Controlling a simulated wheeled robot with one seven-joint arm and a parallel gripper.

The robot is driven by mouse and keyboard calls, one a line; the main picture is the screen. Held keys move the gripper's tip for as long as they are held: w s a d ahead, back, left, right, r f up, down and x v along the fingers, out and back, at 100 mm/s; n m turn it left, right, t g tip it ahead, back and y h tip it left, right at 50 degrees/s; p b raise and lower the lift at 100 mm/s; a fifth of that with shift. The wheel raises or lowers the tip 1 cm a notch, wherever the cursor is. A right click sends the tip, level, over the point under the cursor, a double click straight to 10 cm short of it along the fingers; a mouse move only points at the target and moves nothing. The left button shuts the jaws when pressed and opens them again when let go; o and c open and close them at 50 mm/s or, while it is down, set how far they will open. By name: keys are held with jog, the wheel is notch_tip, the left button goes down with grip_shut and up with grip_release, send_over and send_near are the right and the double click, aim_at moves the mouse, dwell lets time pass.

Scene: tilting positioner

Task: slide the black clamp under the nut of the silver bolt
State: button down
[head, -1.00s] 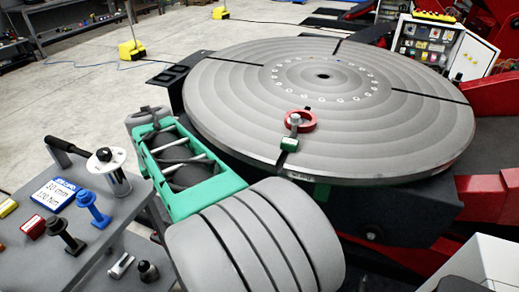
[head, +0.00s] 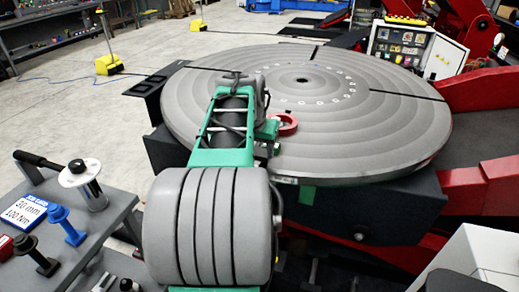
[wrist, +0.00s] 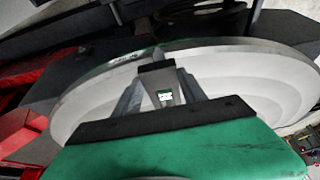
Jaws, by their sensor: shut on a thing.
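My gripper (wrist: 160,78) shows in the wrist view with its two grey fingers drawn together at a black piece (wrist: 157,67). This piece looks like the black clamp and spans the fingertips; its far end is hard to make out. In the head view my arm reaches over the near left part of the round grey table, and its wrist hides the fingers and the clamp. A red ring (head: 288,125) lies on the table just right of my wrist, with a small green block (head: 268,129) beside it. The silver bolt and its nut are hidden behind my arm.
The slotted round table (head: 390,130) fills the middle. A grey cart (head: 95,235) at the left carries blue and black bolts and a label. An open white case (head: 415,48) stands at the back right. Red machine arms (head: 490,90) flank the table's right side.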

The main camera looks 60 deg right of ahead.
aim_at(263, 149)
jog(key=shift+a+r, duration=0.1)
jog(key=shift+w+d+f+b, duration=0.15)
jog(key=shift+d+f+b, duration=0.05)
jog(key=shift+d+f, duration=0.65)
jog(key=shift+w+d+f+b, duration=0.15)
jog(key=shift+d+f, duration=0.45)
jog(key=shift+d, duration=0.4)
jog(key=shift+d, duration=0.15)
jog(key=shift+w+d+p, duration=0.1)
jog(key=shift+d+p, duration=0.3)
jog(key=shift+d, duration=0.25)
jog(key=shift+w+d+p, duration=0.15)
jog(key=shift+d+p, duration=0.2)
jog(key=shift+d, duration=0.35)
